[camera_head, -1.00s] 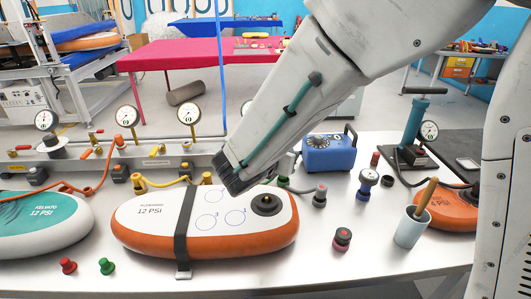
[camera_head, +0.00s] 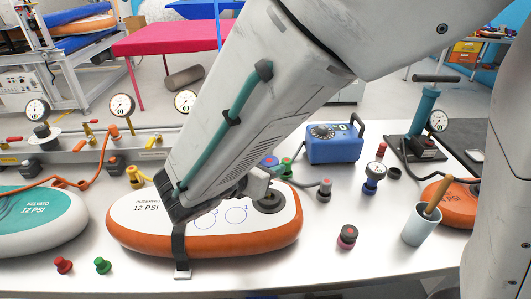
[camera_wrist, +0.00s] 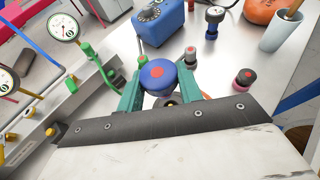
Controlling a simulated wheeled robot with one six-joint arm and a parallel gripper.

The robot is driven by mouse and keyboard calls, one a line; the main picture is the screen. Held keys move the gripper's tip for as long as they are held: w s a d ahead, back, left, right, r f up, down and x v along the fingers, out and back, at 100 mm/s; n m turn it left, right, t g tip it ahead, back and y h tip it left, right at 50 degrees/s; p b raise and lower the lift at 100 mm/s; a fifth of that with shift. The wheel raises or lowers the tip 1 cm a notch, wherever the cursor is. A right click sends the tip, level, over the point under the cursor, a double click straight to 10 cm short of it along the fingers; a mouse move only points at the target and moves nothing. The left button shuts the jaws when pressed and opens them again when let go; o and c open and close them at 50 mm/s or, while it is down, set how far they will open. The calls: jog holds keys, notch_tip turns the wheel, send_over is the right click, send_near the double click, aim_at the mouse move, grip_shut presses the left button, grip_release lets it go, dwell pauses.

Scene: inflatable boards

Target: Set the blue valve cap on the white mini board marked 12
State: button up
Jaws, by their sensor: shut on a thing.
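The white mini board (camera_head: 150,222) has an orange rim, the mark 12 PSI, blue numbered circles and a black valve (camera_head: 270,198). A dark strap runs over it. My gripper (camera_head: 262,178) is above the board's far right part, near the valve. In the wrist view my gripper (camera_wrist: 160,90) has its two teal fingers either side of the blue valve cap (camera_wrist: 150,75), which has a red centre. It is shut on the cap, which shows partly behind my gripper in the head view (camera_head: 269,160). My arm hides part of the board.
A teal board (camera_head: 40,225), also marked 12 PSI, lies at left. Red (camera_head: 63,265) and green (camera_head: 103,265) plugs stand in front. Gauges line the back.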

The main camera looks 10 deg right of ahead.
jog(key=shift+f, duration=2.65)
jog(key=shift+f, duration=1.35)
jog(key=o, duration=1)
jog(key=shift+o, duration=0.2)
jog(key=v, duration=0.7)
jog(key=shift+s+a+r, duration=0.1)
jog(key=shift+s+a, duration=0.1)
jog(key=shift+s, duration=0.1)
